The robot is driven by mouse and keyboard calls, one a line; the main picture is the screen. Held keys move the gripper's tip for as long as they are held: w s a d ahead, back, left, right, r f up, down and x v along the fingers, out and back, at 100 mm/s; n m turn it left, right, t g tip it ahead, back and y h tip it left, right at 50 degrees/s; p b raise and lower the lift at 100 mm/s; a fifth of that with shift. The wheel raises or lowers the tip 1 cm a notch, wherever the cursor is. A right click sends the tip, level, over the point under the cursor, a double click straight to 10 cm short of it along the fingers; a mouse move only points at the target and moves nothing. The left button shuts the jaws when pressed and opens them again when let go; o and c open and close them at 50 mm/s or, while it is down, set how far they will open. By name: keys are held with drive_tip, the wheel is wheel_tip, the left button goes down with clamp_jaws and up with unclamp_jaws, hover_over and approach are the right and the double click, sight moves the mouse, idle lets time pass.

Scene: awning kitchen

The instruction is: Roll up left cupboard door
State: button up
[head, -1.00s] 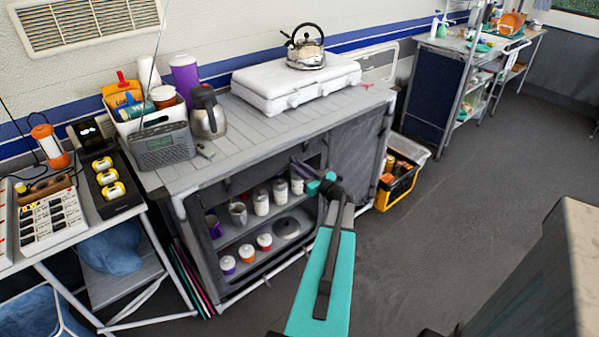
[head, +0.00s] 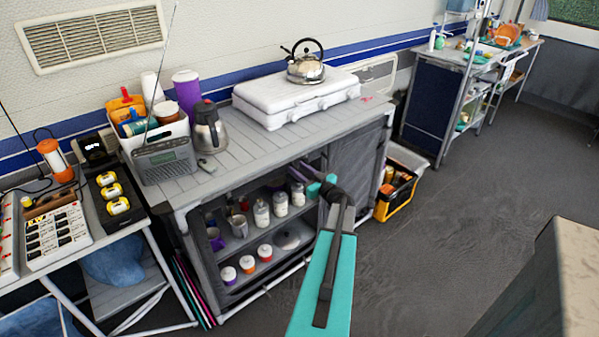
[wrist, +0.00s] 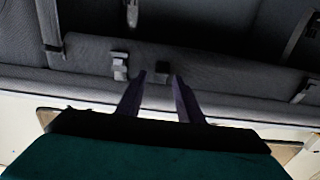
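The grey cupboard stands under the slatted counter. Its left cupboard door (head: 245,187) is a dark fabric flap, bunched in a band along the top of the left opening. Below it, shelves (head: 240,243) with jars and mugs are exposed. My gripper (head: 312,170) is at the top right of this opening, close to the band. In the wrist view, its two dark fingers (wrist: 160,76) are apart, facing grey fabric. Contact cannot be told.
The right cupboard door (head: 356,165) hangs down, closed. A radio (head: 165,163), a flask (head: 208,128) and a white stove (head: 295,95) with a kettle stand on the counter. A yellow-black crate (head: 394,193) is right of the cupboard. Open floor lies in front.

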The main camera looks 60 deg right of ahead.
drive_tip(key=shift+f, duration=0.15)
drive_tip(key=shift+s+a, duration=0.1)
drive_tip(key=shift+s, duration=0.05)
drive_tip(key=shift+s, duration=0.25)
drive_tip(key=b+v, duration=0.1)
drive_tip(key=v, duration=1.2)
drive_tip(key=shift+b, duration=0.3)
